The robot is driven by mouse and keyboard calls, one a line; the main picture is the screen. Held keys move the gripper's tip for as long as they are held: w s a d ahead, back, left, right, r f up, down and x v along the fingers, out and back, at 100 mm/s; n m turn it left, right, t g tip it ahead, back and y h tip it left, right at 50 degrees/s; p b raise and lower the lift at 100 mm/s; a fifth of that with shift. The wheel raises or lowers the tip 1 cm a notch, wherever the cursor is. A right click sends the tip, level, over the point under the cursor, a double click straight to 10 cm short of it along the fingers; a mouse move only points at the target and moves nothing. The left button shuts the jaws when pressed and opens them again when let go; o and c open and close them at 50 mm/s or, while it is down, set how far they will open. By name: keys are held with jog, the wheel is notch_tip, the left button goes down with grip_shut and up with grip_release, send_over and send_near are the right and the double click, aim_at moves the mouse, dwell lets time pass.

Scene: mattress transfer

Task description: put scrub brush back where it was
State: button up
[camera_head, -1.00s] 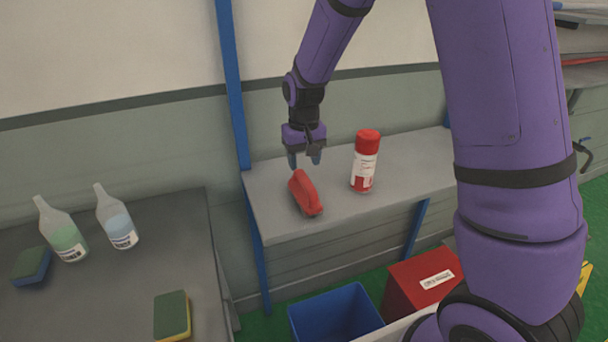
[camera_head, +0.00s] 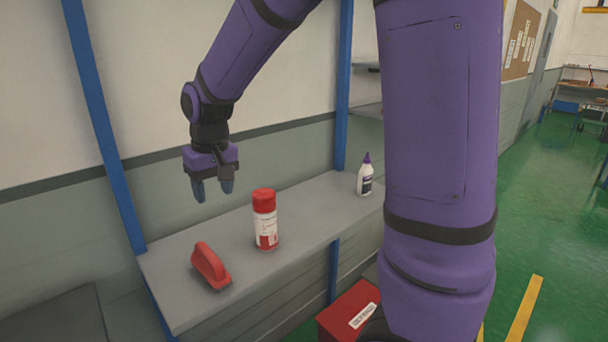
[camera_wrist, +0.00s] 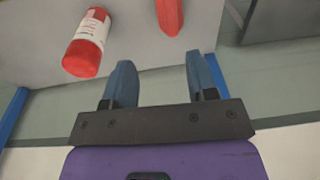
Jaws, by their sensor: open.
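The red scrub brush (camera_head: 210,264) lies on the grey shelf (camera_head: 305,222), near its left end, in the head view. In the wrist view the brush (camera_wrist: 169,14) shows only in part, cut off by the top edge. My gripper (camera_head: 213,190) is open and empty, raised above the shelf behind the brush and apart from it. Its two blue fingers (camera_wrist: 162,80) stand spread in the wrist view with nothing between them.
A red-capped spray can (camera_head: 265,220) stands right of the brush, close by; it also shows in the wrist view (camera_wrist: 87,42). A white bottle with a purple cap (camera_head: 365,177) stands farther right. Blue posts (camera_head: 104,125) flank the shelf. A red box (camera_head: 348,308) sits below.

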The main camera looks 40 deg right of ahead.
jog(key=s+d+r+t, duration=0.2)
jog(key=s+r, duration=0.3)
jog(key=s, duration=0.6)
jog(key=s+d+r+t, duration=0.2)
jog(key=s+r, duration=0.2)
jog(key=s, duration=0.8)
jog(key=shift+s+d+r, duration=0.3)
jog(key=shift+d+r, duration=0.05)
jog(key=shift+r, duration=0.05)
